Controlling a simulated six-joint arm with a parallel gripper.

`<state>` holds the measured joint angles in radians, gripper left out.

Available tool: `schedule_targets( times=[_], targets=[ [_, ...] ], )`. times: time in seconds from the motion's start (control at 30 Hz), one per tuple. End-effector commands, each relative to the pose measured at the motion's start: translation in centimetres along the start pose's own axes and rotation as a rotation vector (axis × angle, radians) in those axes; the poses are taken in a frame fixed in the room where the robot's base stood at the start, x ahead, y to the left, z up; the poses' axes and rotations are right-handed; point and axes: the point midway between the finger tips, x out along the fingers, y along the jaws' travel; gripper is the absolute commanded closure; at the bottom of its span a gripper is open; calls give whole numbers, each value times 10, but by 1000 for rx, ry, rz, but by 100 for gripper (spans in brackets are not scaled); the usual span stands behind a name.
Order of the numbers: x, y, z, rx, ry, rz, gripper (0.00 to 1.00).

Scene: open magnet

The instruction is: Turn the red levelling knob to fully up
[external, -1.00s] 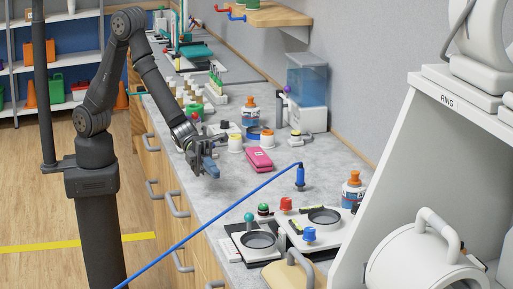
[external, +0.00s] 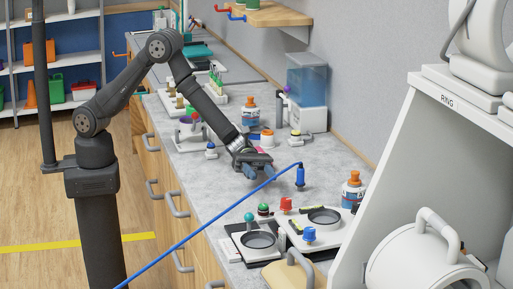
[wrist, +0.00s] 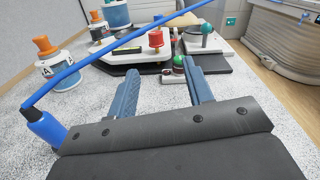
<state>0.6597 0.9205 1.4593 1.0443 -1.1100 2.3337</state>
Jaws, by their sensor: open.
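The red levelling knob (external: 286,204) stands on a white plate device (external: 300,240) on the counter; in the wrist view the red knob (wrist: 156,38) shows beyond my fingers, upright, close beneath the blue cable in the picture. A blue knob (external: 309,234) stands on the same device's front. My gripper (external: 259,172) is open, its two blue fingers apart with nothing seen between them. It is above the counter, behind and left of the red knob in the external view and clear of it. In the wrist view my gripper (wrist: 161,75) points toward the knob. The knob's turn position is too small to tell.
A blue cable (external: 215,224) runs from a blue plug (external: 300,177) diagonally across the space by my gripper. A teal ball (external: 249,216) and a green ball (external: 263,209) stand left of the red knob. An orange-capped bottle (external: 353,190) stands to the right.

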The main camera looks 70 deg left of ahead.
Motion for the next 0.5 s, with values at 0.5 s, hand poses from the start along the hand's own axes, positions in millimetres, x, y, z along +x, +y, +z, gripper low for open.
schedule_targets(
  times=[0.5],
  targets=[
    [42,13,-4,173,-9,-29,53]
  ],
)
